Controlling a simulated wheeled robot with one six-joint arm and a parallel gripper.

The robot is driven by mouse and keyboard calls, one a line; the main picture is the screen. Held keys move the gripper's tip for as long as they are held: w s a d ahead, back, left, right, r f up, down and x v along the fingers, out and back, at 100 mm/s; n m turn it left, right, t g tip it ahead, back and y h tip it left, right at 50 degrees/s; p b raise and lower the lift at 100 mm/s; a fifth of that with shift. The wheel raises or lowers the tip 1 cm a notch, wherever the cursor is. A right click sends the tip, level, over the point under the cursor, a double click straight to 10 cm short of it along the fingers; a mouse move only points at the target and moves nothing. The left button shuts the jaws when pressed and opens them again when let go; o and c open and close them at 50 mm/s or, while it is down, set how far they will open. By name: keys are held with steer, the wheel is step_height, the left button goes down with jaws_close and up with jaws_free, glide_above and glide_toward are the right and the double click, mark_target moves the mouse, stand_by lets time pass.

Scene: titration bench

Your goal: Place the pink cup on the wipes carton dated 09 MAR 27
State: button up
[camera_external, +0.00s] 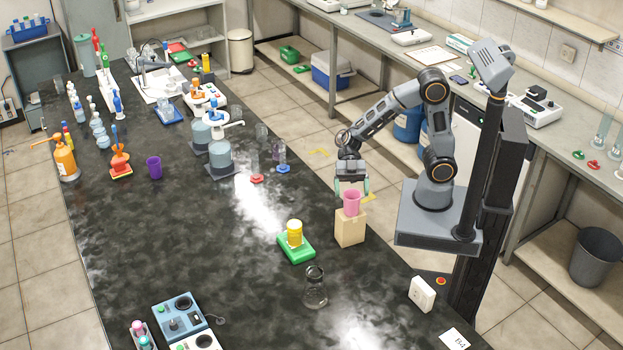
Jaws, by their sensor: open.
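The pink cup (352,201) stands upright on top of a tan carton (350,234) near the right edge of the dark bench. The print on the carton is too small to read, so I cannot tell its date. My gripper (352,187) is open just above the cup, with its two fingers at either side of the cup's rim. Whether the fingers touch the cup is too small to tell.
A green tray (296,248) with a yellow container (294,232) lies left of the carton. A clear flask (315,289) stands in front. A purple cup (154,167) stands far left. The bench's middle is clear.

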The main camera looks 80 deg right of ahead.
steer(key=v, duration=1)
steer(key=w+d+r+m+t+h, duration=0.35)
steer(key=w+m+t, duration=0.2)
steer(key=t, duration=0.25)
steer(key=w+d+r+m+t+h, duration=0.2)
steer(key=w+d+r+m+t, duration=0.15)
steer(key=w+t, duration=0.45)
steer(key=s+d+f+m+g+h, duration=0.3)
steer(key=s+d+f+m+h, duration=0.1)
steer(key=s+d+m+h, duration=0.6)
steer(key=s+a+f+m+g+y, duration=0.2)
steer(key=s+f+g+y, duration=0.1)
steer(key=s, duration=0.6)
steer(key=shift+a+f+g, duration=0.2)
steer(key=shift+f+g, duration=0.45)
steer(key=shift+g, duration=0.55)
steer(key=shift+s, duration=0.15)
